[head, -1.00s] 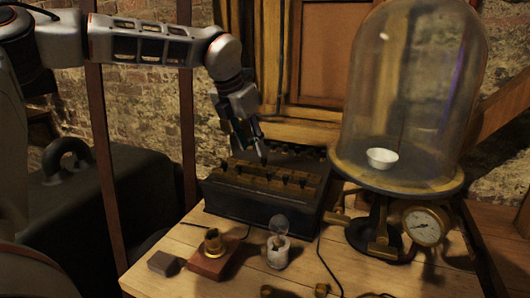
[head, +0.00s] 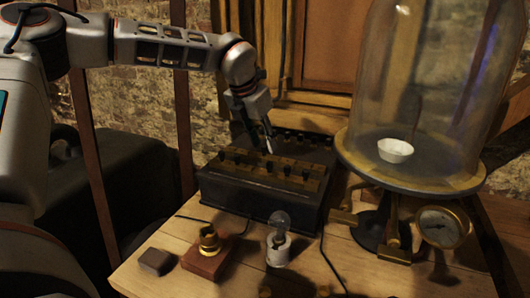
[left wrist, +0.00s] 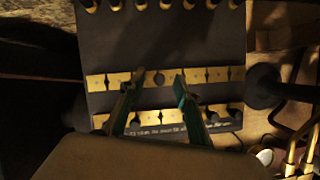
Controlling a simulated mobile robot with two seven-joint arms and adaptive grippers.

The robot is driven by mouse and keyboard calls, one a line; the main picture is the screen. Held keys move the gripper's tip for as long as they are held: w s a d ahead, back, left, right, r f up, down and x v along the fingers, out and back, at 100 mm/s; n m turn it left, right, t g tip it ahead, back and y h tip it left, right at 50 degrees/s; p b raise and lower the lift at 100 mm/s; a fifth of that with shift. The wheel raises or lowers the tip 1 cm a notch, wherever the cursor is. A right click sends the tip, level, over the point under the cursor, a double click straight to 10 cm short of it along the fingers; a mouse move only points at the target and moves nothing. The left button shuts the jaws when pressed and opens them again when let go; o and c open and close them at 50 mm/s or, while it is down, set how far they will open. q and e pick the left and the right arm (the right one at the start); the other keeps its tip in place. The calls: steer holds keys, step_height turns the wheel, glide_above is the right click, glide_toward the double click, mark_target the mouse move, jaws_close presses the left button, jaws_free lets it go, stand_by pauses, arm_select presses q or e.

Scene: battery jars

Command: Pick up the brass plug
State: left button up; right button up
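A dark box (head: 262,203) with brass bars on top stands on the wooden table; several dark-headed plugs stand in the bars. I cannot tell which plug is the brass plug. My left gripper (head: 268,143) is above the box, pointing down; in the left wrist view its two fingers (left wrist: 156,88) are apart with nothing visibly held. Whether the tips touch the bar is unclear. My right gripper is not in view.
A glass bell jar (head: 425,80) with a white cup (head: 395,150) inside stands right of the box, with a gauge (head: 442,227) below. In front are a small bulb (head: 280,222) on a white holder, a brass-topped wooden block (head: 207,262) and a dark block (head: 156,262).

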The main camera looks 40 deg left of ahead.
arm_select(q)
steer(key=shift+w+f, duration=0.15)
steer(key=shift+f, duration=0.25)
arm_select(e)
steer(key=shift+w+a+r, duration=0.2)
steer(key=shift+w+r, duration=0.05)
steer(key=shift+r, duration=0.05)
arm_select(q)
jaws_close()
steer(key=shift+r, duration=0.15)
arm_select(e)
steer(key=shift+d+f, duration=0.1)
